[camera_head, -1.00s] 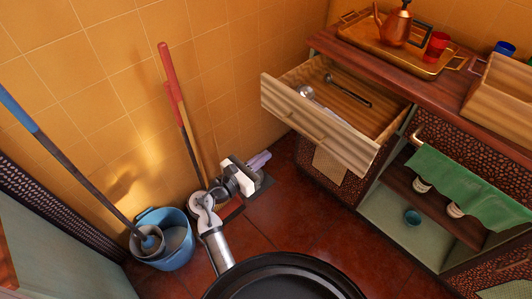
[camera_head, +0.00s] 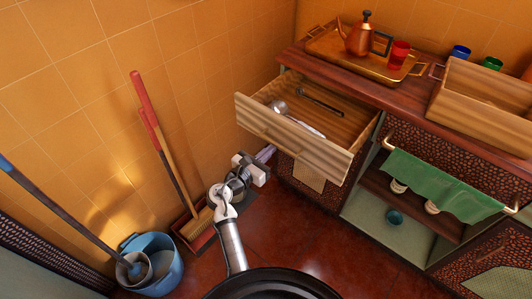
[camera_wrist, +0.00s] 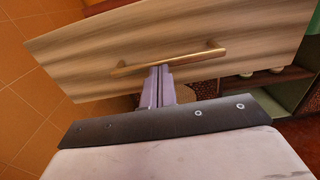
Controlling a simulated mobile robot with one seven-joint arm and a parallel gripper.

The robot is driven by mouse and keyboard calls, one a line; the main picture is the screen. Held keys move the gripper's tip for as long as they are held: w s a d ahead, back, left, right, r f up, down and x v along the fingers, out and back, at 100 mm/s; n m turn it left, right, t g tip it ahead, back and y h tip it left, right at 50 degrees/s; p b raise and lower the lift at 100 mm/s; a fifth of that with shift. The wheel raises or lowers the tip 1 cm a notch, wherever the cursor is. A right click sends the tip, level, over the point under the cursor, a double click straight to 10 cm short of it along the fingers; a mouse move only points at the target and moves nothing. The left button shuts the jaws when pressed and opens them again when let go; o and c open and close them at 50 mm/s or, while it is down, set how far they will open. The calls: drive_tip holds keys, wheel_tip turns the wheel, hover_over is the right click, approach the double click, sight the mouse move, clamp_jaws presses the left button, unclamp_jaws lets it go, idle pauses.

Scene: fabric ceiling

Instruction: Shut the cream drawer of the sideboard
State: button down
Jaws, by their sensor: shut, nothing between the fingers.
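The cream drawer (camera_head: 300,138) of the sideboard (camera_head: 400,105) is pulled well out at the sideboard's left end. A ladle and another dark-handled utensil lie inside it. Its front panel, with a bar handle (camera_wrist: 168,59), fills the upper part of the wrist view. My gripper (camera_head: 266,153) is below and just in front of the drawer front. In the wrist view my gripper (camera_wrist: 158,75) is shut and empty, its fingertips pointing at the panel by the handle's lower edge. I cannot tell whether they touch it.
A copper kettle (camera_head: 360,38) and red cup (camera_head: 399,54) stand on a tray on top. A wooden box (camera_head: 480,95) is at right. A green towel (camera_head: 445,185) hangs over open shelves. A blue bucket (camera_head: 160,270), mop and broom stand at left by the wall. Red floor is clear between.

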drive_tip(key=b, duration=0.2)
hover_over(310, 122)
drive_tip(key=shift+s+a, duration=0.1)
drive_tip(key=shift+s, duration=0.2)
drive_tip(key=shift+w, duration=0.25)
drive_tip(key=shift+d+r, duration=0.2)
drive_tip(key=shift+r, duration=0.15)
